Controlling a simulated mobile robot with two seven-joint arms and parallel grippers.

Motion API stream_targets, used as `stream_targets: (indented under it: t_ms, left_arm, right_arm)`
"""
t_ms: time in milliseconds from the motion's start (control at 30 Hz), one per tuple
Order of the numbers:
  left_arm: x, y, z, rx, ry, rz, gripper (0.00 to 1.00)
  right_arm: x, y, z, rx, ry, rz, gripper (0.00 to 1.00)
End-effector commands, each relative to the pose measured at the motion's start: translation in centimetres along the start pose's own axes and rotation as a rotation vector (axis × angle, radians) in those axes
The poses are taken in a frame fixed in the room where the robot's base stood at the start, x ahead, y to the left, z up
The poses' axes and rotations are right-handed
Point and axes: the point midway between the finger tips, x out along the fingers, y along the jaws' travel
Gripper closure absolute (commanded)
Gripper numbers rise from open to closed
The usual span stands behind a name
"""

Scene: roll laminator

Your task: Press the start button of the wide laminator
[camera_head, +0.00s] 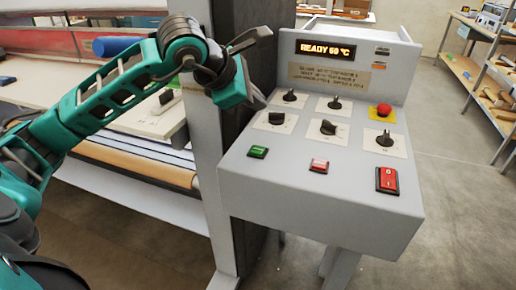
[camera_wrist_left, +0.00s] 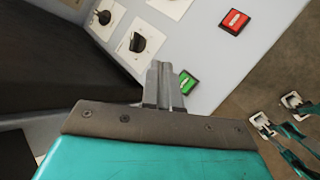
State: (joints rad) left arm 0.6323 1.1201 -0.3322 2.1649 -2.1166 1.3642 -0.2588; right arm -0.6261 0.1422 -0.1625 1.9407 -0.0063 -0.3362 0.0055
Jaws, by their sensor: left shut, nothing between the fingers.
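The wide laminator's grey control panel (camera_head: 310,190) stands right of centre in the head view. A green button (camera_head: 257,152), the likely start button, sits at its front left. In the left wrist view the green button (camera_wrist_left: 187,82) is partly hidden behind the fingers. My left gripper (camera_head: 257,99) is shut and empty, above and behind the green button near the panel's left edge. In the left wrist view its fingers (camera_wrist_left: 163,72) point toward the panel, just left of the button. Contact cannot be made out. My right gripper is not in view.
A red button (camera_head: 319,166), red rocker switch (camera_head: 387,180), red emergency knob (camera_head: 384,109) and several black dials (camera_head: 328,128) share the panel. The display (camera_head: 326,49) reads "READY 60 °C". A grey upright (camera_head: 207,150) stands left of the panel.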

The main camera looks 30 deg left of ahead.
Motion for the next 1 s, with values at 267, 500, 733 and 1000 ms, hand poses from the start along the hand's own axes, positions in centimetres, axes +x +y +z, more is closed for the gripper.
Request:
stream_targets:
  t_ms: [267,500,733,1000]
  left_arm:
    - [2.8,-2.1,-2.1,-0.001,0.002,-0.002,1.00]
    - [5.0,-3.7,-3.7,0.000,-0.001,0.000,1.00]
    - [5.8,-4.2,-4.2,0.000,-0.001,0.000,1.00]
    - [5.8,-4.2,-4.2,-0.001,-0.001,-0.001,1.00]
  right_arm:
    - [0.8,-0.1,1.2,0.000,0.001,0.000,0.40]
    - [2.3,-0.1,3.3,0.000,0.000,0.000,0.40]
    - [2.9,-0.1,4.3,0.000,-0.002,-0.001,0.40]
    - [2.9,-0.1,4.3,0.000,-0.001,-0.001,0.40]
